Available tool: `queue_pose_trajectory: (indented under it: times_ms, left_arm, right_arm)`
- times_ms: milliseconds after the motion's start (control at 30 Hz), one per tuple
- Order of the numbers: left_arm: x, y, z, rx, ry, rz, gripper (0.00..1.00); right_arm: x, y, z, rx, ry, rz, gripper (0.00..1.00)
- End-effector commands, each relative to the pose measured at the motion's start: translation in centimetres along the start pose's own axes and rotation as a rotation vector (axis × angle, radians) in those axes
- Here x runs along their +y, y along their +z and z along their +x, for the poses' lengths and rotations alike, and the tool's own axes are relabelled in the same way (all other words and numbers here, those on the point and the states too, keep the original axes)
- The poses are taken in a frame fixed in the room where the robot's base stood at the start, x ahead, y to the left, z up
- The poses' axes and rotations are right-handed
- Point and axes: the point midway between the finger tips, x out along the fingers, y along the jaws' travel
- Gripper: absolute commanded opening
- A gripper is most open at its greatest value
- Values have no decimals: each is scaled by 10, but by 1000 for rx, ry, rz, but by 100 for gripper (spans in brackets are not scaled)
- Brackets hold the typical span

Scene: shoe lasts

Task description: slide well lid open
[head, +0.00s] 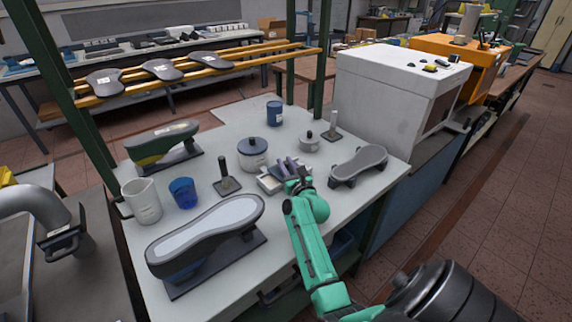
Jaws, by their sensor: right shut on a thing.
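A small pale box (268,184) stands on the white table, with a dark purple-grey sliding piece (283,168), seemingly the well lid, at its top. My right gripper (294,181) reaches in from the lower right on a green arm. Its fingers are shut at the right side of the box, seemingly on the lid. The fingertips and the grip itself are largely hidden, and how far the lid is open cannot be told.
Around the box stand a blue-lidded pot (253,156), a dark post on a base (225,176), a small lidded pot (309,142), a grey shoe last (358,164), a large last (205,236), a blue cup (183,193) and a white jug (142,202). The table's front right is clear.

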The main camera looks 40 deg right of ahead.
Motion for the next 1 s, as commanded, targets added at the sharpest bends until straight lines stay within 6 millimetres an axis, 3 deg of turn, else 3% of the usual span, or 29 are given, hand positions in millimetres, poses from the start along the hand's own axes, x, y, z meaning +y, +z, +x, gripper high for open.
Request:
queue_pose_trajectory:
  times_ms: [367, 633, 967, 1000]
  left_arm:
    - [0, 0, 1, 0, 0, -1, 50]
    - [0, 2, 19, 0, 0, -2, 50]
    - [1, 2, 18, 0, 1, -3, 50]
    - [1, 2, 18, 0, 1, -3, 50]
  right_arm:
    - [-1, -2, 0, 4, 0, 0, 0]
    - [-38, -5, 12, 4, -1, -2, 0]
    - [-44, -1, 13, 3, -2, -1, 0]
    - [-44, -1, 13, 3, -2, -1, 41]
